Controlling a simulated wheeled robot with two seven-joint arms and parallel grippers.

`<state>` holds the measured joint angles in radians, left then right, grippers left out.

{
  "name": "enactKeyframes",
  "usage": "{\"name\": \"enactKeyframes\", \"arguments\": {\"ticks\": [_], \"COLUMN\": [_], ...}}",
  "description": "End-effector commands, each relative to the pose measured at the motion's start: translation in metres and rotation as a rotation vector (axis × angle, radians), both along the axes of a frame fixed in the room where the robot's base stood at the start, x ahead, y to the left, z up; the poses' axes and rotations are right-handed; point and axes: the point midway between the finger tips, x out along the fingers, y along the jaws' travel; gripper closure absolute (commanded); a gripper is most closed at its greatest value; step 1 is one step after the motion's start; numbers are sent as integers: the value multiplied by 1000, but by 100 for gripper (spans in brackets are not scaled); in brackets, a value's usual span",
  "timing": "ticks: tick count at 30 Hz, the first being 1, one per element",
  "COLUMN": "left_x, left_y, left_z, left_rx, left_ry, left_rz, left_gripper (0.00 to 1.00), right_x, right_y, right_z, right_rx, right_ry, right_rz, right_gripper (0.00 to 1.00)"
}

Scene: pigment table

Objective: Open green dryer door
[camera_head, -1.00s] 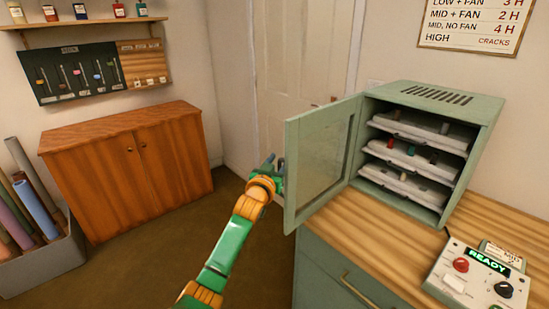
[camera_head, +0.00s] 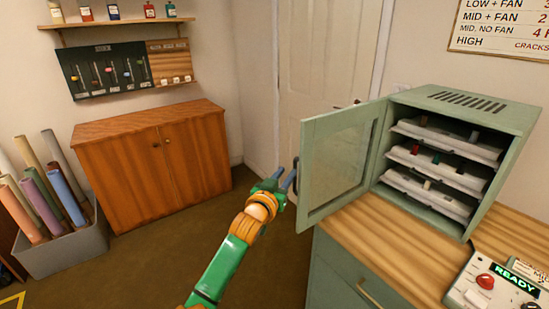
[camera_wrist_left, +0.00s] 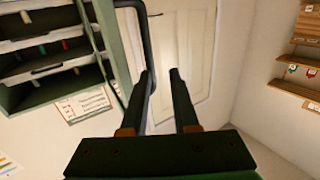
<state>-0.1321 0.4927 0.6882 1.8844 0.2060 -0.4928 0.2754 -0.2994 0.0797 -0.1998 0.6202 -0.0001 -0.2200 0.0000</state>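The green dryer (camera_head: 470,104) stands on the wooden counter at the right. Its door (camera_head: 341,160), green with a glass pane, stands wide open, swung out to the left. My left gripper (camera_head: 284,179) is beside the door's free edge in the head view. In the left wrist view my left gripper (camera_wrist_left: 163,75) has its two fingers apart. The dark door handle (camera_wrist_left: 148,42) runs down close to the left finger, with a gap to the right finger. Whether they touch is unclear. The door (camera_wrist_left: 106,42) shows edge-on there. My right gripper is out of view.
Trays (camera_head: 446,162) with small items sit inside the dryer. A control box (camera_head: 492,284) reading READY is on the counter (camera_head: 398,226). A wooden cabinet (camera_head: 155,165) and a grey bin (camera_head: 65,247) of rolls stand left. Floor between cabinet and counter is clear.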

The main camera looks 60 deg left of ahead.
Motion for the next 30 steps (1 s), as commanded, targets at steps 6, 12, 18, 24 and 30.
{"name": "enactKeyframes", "arguments": {"ticks": [6, 12, 18, 24, 30], "left_x": [-21, -40, -53, -53, -53], "left_y": [1, 2, 3, 3, 3], "left_z": [2, 2, 2, 1, 4], "left_rx": [-1, -2, -3, -1, -4], "left_ry": [2, 0, -2, -3, -3], "left_rz": [-3, -5, -5, -6, -5], "left_gripper": [73, 73, 73, 73, 73], "right_x": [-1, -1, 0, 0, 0], "right_y": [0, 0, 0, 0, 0], "right_z": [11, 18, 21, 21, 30], "right_rx": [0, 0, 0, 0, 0], "right_ry": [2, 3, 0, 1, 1], "right_rz": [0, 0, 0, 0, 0], "right_gripper": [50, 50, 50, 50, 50]}}
